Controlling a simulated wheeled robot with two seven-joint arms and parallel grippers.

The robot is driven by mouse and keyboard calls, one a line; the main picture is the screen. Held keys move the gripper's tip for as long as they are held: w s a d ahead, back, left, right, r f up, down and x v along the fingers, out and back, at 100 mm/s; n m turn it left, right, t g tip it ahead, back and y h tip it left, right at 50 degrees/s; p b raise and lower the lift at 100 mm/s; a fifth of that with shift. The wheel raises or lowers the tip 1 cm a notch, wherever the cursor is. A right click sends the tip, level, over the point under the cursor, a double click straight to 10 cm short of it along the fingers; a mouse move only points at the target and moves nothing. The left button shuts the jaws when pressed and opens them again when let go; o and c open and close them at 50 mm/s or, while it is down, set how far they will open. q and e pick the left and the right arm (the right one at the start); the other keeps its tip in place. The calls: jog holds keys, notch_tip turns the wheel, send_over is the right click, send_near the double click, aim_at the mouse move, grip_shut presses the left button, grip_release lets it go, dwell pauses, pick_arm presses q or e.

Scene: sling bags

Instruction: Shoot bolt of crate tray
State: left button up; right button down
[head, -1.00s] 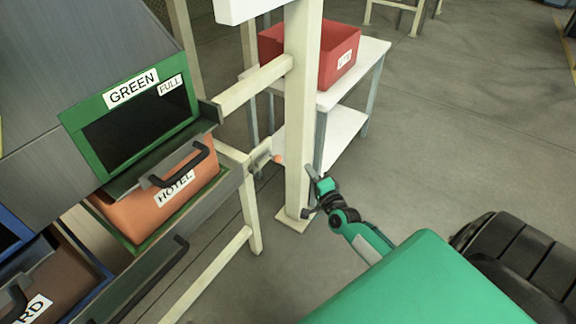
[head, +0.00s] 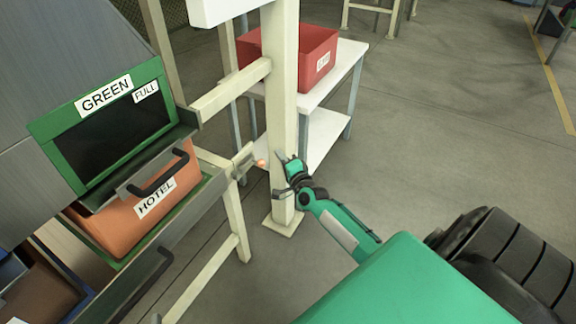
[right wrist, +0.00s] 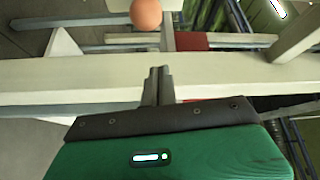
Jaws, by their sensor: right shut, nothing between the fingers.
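An orange crate labelled HOTEL (head: 156,197) sits in a tray with a grey front rail (head: 165,241) under the GREEN bin. A bolt with a round orange knob (head: 261,163) is at the tray's right end, beside the cream post. The knob also shows at the top of the right wrist view (right wrist: 146,14). My right gripper (head: 281,157) is shut and empty, in front of the post and a little right of the knob, apart from it. Its closed fingers show in the right wrist view (right wrist: 158,84). My left gripper is not in view.
The thick cream post (head: 284,120) stands close to my right gripper. A red bin (head: 310,62) rests on a white table (head: 345,70) behind. A green-framed bin labelled GREEN and FULL (head: 105,95) is above the crate. The floor on the right is open.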

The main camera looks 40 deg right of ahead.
aim_at(262, 165)
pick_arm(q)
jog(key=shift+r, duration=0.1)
pick_arm(e)
jog(key=shift+w+a+f, duration=0.1)
jog(key=shift+a+f, duration=0.1)
jog(key=shift+a, duration=0.75)
jog(key=shift+w+a+f, duration=0.1)
jog(key=shift+a+f, duration=0.1)
jog(key=shift+a, duration=0.75)
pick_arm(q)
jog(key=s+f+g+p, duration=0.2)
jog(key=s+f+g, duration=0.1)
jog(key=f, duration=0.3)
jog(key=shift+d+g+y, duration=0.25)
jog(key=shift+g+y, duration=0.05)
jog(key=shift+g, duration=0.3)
pick_arm(e)
jog(key=a, duration=0.1)
jog(key=s+a, duration=0.1)
jog(key=a, duration=0.1)
jog(key=shift+s+a, duration=0.15)
jog(key=shift+s, duration=0.05)
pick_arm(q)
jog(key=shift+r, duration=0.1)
